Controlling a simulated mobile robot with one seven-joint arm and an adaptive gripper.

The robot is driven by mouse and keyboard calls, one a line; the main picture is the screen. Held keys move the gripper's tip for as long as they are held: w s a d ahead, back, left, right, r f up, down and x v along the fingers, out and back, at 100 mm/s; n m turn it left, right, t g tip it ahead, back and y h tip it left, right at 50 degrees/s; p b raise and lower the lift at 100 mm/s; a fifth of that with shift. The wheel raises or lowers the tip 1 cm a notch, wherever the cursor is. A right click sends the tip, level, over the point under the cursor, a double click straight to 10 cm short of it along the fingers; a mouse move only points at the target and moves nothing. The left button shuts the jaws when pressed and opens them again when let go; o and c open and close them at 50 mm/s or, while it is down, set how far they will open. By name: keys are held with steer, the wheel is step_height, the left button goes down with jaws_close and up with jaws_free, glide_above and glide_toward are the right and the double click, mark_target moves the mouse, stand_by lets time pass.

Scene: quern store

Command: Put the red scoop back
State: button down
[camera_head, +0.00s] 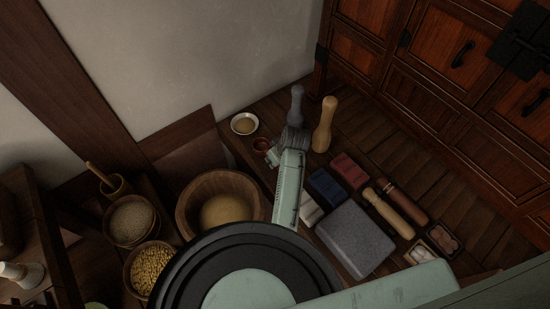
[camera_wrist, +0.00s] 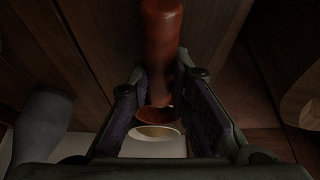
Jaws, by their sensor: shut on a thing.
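The red scoop is between the fingers of my gripper (camera_head: 272,155). In the wrist view, the scoop's red handle (camera_wrist: 161,35) runs from the top of the picture down to its small cup between the two fingers. In the head view only its small red cup (camera_head: 260,144) shows, at the gripper's tip; the handle is hidden. My gripper is shut on the scoop. A small white dish (camera_head: 244,123) with tan contents stands just beyond the scoop. A white round-rimmed thing (camera_wrist: 153,147) with a yellowish inside shows between the fingers in the wrist view.
A grey pestle-like piece (camera_head: 296,102) and a pale wooden one (camera_head: 324,125) stand right of my gripper. A large wooden bowl (camera_head: 184,212) is below left. Coloured blocks, a grey stone slab (camera_head: 354,238) and rollers lie right. The white wall and wooden cabinet (camera_head: 440,90) bound the back.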

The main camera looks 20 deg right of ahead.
steer(key=shift+f, duration=0.15)
steer(key=c, duration=1.5)
jaws_free()
steer(key=v, duration=1.2)
steer(key=shift+r+b, duration=0.2)
steer(key=shift+b, duration=0.1)
